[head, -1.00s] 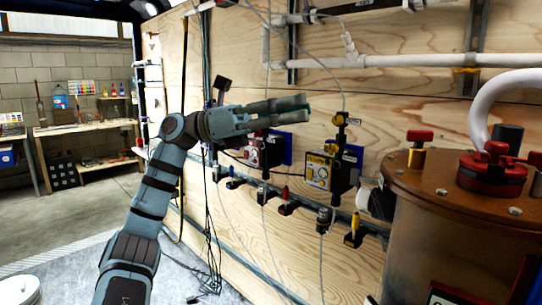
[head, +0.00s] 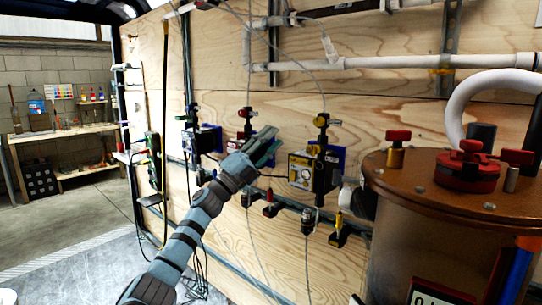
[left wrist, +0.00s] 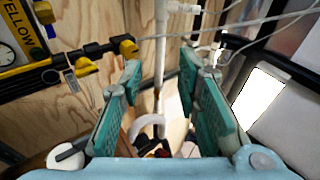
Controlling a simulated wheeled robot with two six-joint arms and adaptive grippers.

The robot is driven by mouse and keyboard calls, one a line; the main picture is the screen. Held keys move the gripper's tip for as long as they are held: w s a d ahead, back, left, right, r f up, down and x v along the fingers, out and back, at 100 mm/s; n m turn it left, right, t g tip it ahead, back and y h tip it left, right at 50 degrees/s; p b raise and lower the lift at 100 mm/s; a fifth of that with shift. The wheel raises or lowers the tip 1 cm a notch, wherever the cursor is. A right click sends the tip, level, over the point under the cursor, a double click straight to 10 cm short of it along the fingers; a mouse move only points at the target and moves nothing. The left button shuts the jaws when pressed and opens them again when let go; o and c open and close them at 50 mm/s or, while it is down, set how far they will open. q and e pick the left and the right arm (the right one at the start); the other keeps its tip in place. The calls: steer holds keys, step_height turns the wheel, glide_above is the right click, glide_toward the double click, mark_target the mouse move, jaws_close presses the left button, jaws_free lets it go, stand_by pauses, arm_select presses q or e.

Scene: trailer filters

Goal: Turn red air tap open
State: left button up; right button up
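A small red tap handle (head: 246,112) sits at the top of a regulator on the plywood wall. The regulator's body is mostly hidden behind my left gripper (head: 272,147). Another red-handled tap (head: 269,196) sits on the lower rail, below the gripper. My left gripper is in front of the wall, just right of and below the upper red handle in the picture. In the left wrist view its teal-padded fingers (left wrist: 160,75) are spread apart with nothing held between them. My right gripper is not in view.
A yellow-labelled regulator (head: 303,171) with a yellow top tap (head: 321,120) is right of the gripper. A green-handled unit (head: 191,115) is to the left. A brown tank (head: 405,205) with red knobs stands at right. Thin hoses hang along the wall.

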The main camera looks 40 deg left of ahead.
arm_select(q)
steer(key=f+n+y, duration=0.1)
steer(key=w+a+f+n+y, duration=0.1)
steer(key=f, duration=0.1)
steer(key=f+n+y, duration=0.1)
steer(key=shift+w+a+f, duration=0.15)
steer(key=shift+w+a, duration=0.15)
steer(key=shift+w, duration=0.1)
